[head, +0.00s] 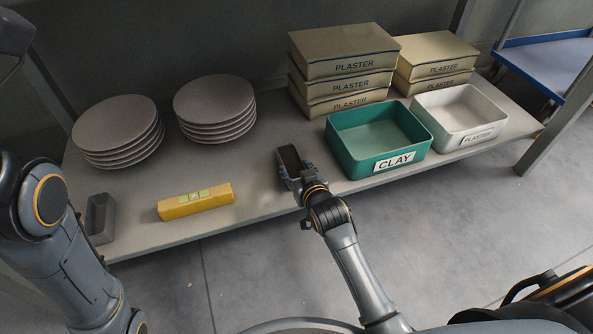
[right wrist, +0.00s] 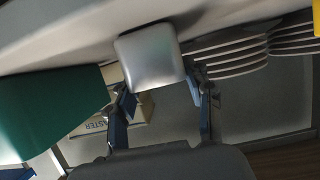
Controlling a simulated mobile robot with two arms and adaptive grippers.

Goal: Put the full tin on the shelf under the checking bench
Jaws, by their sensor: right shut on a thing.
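A small grey tin (head: 289,161) with brown contents is at the front of the shelf board (head: 250,205), left of the green clay bin. My right gripper (head: 291,180) is shut on it from the front. In the right wrist view, which is upside down, the tin (right wrist: 150,57) shows as a pale block at the tips of my right gripper (right wrist: 163,90). It is at or very near the board; I cannot tell whether it touches. Another grey tin (head: 100,218) stands at the left front of the board and looks empty. My left gripper is out of view.
A yellow spirit level (head: 195,202) lies left of the held tin. Two plate stacks (head: 116,128) (head: 215,103) stand behind. The green clay bin (head: 352,160), white bin (head: 460,118) and plaster boxes (head: 345,52) fill the right. Bare board lies between level and held tin.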

